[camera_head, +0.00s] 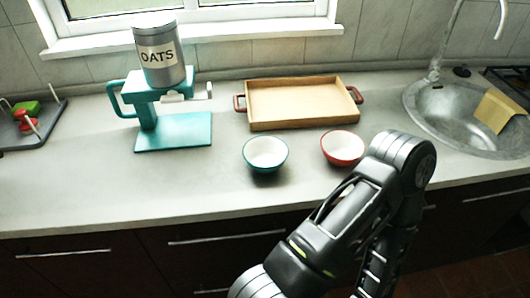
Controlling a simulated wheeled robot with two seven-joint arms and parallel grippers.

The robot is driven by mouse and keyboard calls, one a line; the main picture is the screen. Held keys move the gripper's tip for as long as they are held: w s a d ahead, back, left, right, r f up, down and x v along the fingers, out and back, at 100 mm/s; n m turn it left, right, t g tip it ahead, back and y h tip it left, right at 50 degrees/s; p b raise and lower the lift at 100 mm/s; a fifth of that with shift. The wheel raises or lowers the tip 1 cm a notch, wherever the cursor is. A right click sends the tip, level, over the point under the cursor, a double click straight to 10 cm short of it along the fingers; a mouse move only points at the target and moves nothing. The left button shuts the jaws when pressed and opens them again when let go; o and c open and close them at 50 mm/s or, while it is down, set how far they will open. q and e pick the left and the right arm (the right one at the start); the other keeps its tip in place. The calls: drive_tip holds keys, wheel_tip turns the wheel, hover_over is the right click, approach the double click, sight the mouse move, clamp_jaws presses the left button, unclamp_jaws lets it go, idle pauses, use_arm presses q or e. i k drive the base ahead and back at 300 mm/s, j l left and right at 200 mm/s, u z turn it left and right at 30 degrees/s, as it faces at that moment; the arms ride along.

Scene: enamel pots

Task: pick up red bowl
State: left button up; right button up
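The red bowl (343,148) stands upright on the counter, right of the middle, with a white inside that looks empty. My dark grey arm is close by on its right and front side. No gripper of mine shows in the head view, so I cannot see where either one is relative to the bowl.
A teal bowl (265,154) stands left of the red bowl. A wooden tray (290,122) with red handles lies behind both. A teal stand (172,132) carries an oats tin (160,56). A sink (425,112) is at right. The front left counter (70,190) is clear.

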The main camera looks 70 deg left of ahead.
sight(341, 148)
drive_tip(key=u, duration=2.05)
